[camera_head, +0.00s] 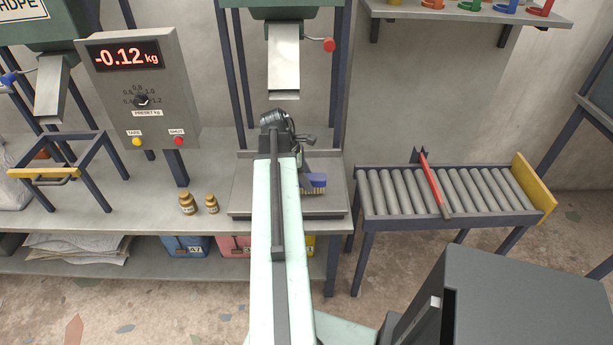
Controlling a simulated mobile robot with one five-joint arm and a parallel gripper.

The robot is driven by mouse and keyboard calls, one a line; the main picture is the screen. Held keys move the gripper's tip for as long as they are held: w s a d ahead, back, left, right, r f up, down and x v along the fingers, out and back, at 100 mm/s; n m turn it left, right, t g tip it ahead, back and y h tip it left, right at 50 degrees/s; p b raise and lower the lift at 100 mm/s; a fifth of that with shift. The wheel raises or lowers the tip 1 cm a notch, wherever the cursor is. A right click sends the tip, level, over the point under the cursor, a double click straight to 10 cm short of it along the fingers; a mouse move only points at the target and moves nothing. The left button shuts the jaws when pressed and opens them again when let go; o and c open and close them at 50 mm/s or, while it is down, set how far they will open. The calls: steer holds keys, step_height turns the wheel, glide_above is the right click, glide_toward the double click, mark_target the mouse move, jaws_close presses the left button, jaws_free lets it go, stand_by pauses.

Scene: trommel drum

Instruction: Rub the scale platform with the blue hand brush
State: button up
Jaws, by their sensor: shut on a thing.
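The blue hand brush (314,181) is at the right of my arm's end, with its pale bristles facing down on or just over the scale platform. My gripper (304,165) is shut on the brush; its fingers are mostly hidden by my own arm. The grey scale platform (242,196) lies flat on the bench under a hopper chute. My arm covers its middle. Whether the bristles touch the platform is hard to tell. The scale display (127,54) reads -0.12 kg.
Brass weights (188,203) stand on the bench left of the platform. A chute (284,58) with a red knob hangs above it. A roller conveyor (390,190) with a red-handled bar (435,185) is at the right. A yellow-barred frame (45,172) stands at the left.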

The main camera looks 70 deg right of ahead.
steer(key=shift+f+b, duration=0.95)
steer(key=shift+f, duration=0.05)
steer(key=shift+d, duration=0.1)
steer(key=shift+w+d+r, duration=0.1)
steer(key=shift+w+d, duration=0.25)
steer(key=shift+d, duration=0.55)
steer(key=shift+w+d, duration=0.35)
steer(key=shift+d, duration=0.5)
steer(key=shift+w+d, duration=0.35)
steer(key=shift+d, duration=0.5)
steer(key=shift+w+d, duration=0.3)
steer(key=shift+d, duration=0.5)
steer(key=shift+w+d, duration=0.25)
steer(key=shift+d, duration=0.4)
steer(key=shift+w+d, duration=0.2)
steer(key=shift+d, duration=0.45)
steer(key=shift+w+d, duration=0.25)
steer(key=shift+d, duration=0.4)
steer(key=shift+w+a, duration=0.25)
steer(key=shift+w, duration=0.3)
steer(key=shift+w+a, duration=0.25)
steer(key=shift+w, duration=0.3)
steer(key=shift+s+a+f, duration=0.1)
steer(key=shift+s+a, duration=0.35)
steer(key=shift+a, duration=0.75)
steer(key=shift+s+a+f, duration=0.1)
steer(key=shift+s+a, duration=0.4)
steer(key=shift+a, duration=0.75)
steer(key=shift+s+a, duration=0.45)
steer(key=shift+a, duration=0.85)
